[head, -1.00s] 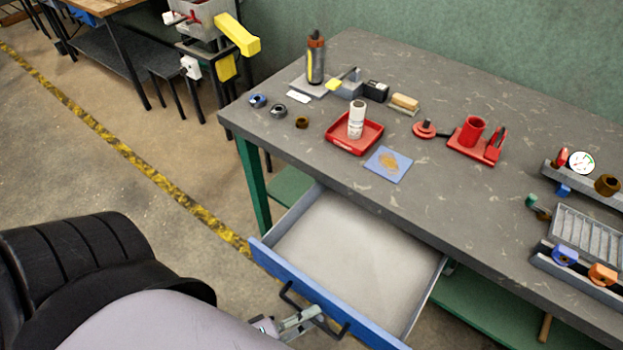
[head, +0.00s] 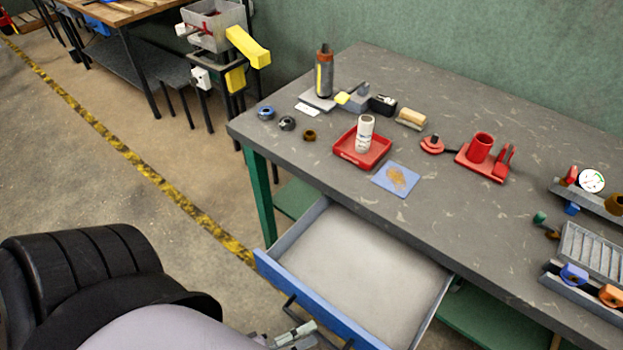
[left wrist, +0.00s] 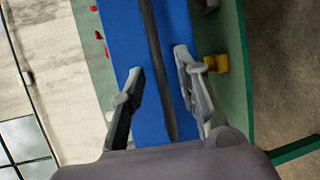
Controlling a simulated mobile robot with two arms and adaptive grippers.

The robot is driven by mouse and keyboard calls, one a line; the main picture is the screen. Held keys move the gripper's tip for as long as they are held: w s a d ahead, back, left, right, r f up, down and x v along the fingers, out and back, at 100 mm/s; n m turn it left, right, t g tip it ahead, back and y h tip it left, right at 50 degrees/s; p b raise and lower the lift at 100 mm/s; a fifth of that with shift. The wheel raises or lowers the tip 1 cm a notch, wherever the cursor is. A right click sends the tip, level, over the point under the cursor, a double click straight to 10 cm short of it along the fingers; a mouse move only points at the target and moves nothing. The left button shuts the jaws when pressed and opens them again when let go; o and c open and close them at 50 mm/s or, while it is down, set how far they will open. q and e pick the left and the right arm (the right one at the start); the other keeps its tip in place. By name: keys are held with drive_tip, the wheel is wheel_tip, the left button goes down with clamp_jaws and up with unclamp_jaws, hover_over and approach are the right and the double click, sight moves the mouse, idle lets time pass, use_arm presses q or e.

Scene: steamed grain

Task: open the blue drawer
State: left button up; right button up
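The blue drawer (head: 318,306) stands pulled well out from under the grey workbench, and its inside is empty. Its dark bar handle (head: 291,301) is on the blue front, partly hidden by my left gripper. My left gripper (head: 302,332) is at the handle, at the bottom edge of the head view. In the left wrist view my left gripper (left wrist: 160,62) has its two fingers apart, with the dark handle (left wrist: 158,60) running between them across the blue front (left wrist: 127,25). Neither finger visibly presses on the handle. My right gripper is not in view.
The workbench (head: 300,160) carries a red tray (head: 345,152) with a white bottle, a blue square (head: 396,179), a red holder (head: 481,150) and a grey rack (head: 590,250). A green shelf (head: 480,320) is below. Floor to the left is clear.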

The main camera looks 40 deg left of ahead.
use_arm(q)
drive_tip(key=v, duration=0.9)
drive_tip(key=shift+s+r, duration=0.15)
drive_tip(key=shift+s, duration=0.15)
drive_tip(key=shift+a, duration=0.15)
